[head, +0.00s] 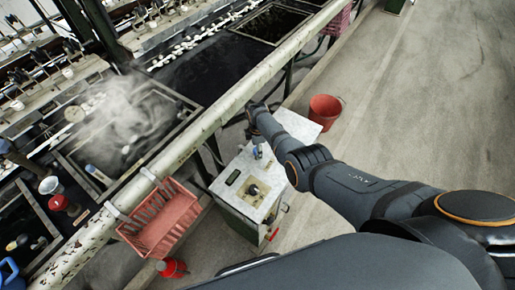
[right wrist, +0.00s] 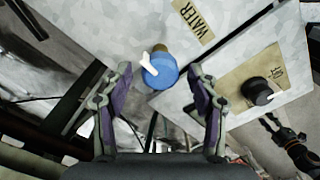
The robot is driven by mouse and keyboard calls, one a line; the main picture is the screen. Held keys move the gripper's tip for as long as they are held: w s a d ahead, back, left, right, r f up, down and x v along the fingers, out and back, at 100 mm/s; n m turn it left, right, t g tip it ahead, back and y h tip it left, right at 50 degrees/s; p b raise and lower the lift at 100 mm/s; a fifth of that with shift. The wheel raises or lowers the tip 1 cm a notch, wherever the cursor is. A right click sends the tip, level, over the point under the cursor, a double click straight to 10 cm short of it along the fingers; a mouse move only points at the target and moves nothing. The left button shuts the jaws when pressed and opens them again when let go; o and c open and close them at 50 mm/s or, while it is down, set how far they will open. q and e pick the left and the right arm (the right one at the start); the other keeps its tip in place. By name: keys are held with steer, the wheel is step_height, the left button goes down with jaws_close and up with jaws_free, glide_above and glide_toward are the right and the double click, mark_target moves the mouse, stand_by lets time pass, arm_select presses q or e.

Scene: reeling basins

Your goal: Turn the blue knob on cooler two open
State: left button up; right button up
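The blue knob (right wrist: 160,71) is in the right wrist view, round, with a white pointer directed up and left and a brass-coloured part behind it. It sits near a "WATER" label (right wrist: 193,20) on a pale mottled panel. In the head view it is a small blue spot (head: 257,152) by the white-topped cooler (head: 226,190). My right gripper (right wrist: 160,100) is open, its fingers either side of the knob and apparently not touching it. No number marking the cooler is legible. A dark jointed piece at the lower right of the right wrist view may be my left gripper (right wrist: 285,140); its state is unclear.
A black knob (right wrist: 257,91) on a beige plate sits beside the blue one. A red bucket (head: 325,110) stands on the floor behind. A red crate (head: 160,222) hangs by the pale rail (head: 205,125), with steaming basins beyond. The floor at right is open.

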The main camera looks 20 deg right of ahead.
step_height(320, 180, up, 12)
stand_by(0.7)
stand_by(0.4)
